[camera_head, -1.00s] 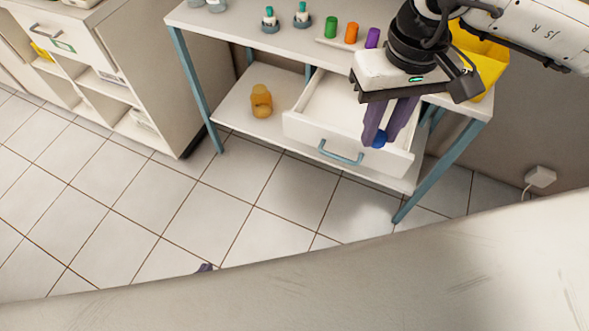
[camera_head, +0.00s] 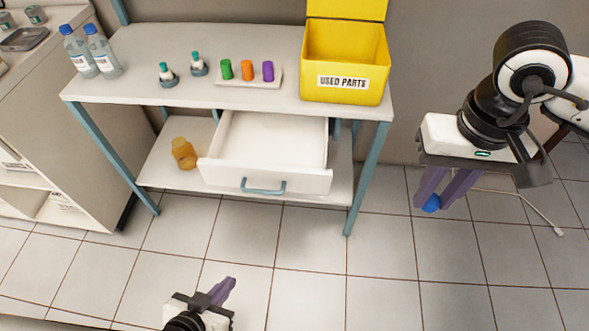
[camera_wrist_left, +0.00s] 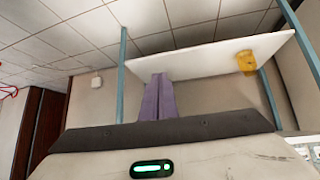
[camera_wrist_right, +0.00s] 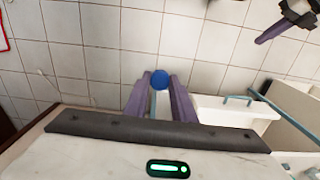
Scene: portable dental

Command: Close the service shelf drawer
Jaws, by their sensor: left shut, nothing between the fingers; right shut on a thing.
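The white service shelf drawer (camera_head: 272,152) is pulled out under the table top, and its inside looks empty. Its blue handle (camera_head: 263,187) faces me. In the right wrist view the drawer (camera_wrist_right: 222,110) is to the right of the fingers. My right gripper (camera_head: 436,201) is right of the shelf, apart from the drawer, shut on a small blue round thing (camera_wrist_right: 160,79). My left gripper (camera_head: 228,285) is low in front of the drawer, over the floor, shut and empty. Its closed fingers (camera_wrist_left: 160,80) also show in the left wrist view, below the white lower shelf.
A yellow bin (camera_head: 343,85) labelled "USED PARTS" stands on the table top (camera_head: 130,65) at right. A tray of coloured cylinders (camera_head: 248,78) and two bottles (camera_head: 92,55) are there too. An amber object (camera_head: 184,153) sits on the lower shelf. Floor before the drawer is mostly clear.

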